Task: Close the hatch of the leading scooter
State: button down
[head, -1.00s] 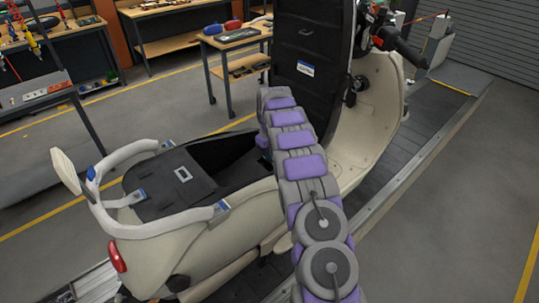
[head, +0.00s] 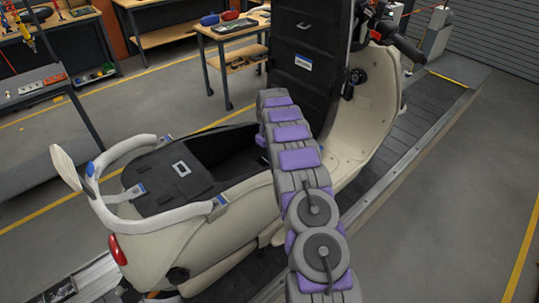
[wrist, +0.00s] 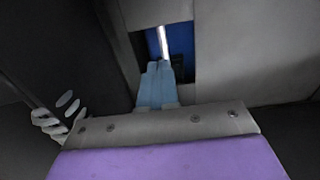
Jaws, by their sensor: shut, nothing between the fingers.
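A cream scooter (head: 190,235) stands on the conveyor in the head view. Its black hatch (head: 300,35) stands upright, open, with a white and blue label on its face. In the wrist view my gripper (wrist: 158,68) shows as light blue fingers, shut and empty. I cannot tell whether it touches the hatch.
The slat conveyor (head: 385,180) runs diagonally beneath the scooter, with open floor on its right. The scooter's rear rail and backrest (head: 66,168) rise at left. Workbenches (head: 235,35) with tools stand behind.

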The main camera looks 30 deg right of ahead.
jog(key=shift+d+r+p, duration=0.55)
jog(key=shift+d+r, duration=1.15)
jog(key=shift+r, duration=4.65)
jog(key=s+a+r+b, duration=0.1)
jog(key=s+a+r, duration=0.4)
jog(key=a+r, duration=0.4)
jog(key=s+a+r+m+b, duration=0.15)
jog(key=s+a+r, duration=0.25)
jog(key=s+a, duration=1)
jog(key=s+a+f, duration=0.2)
jog(key=s, duration=0.8)
jog(key=s+a+f+g+b, duration=0.1)
jog(key=s+f, duration=0.1)
jog(key=s, duration=0.9)
jog(key=s+a+f+b, duration=0.1)
jog(key=s+a+f, duration=0.1)
jog(key=s, duration=0.8)
jog(key=shift+s+a+m+g, duration=0.3)
jog(key=shift+a+m, duration=0.05)
jog(key=shift+a, duration=0.1)
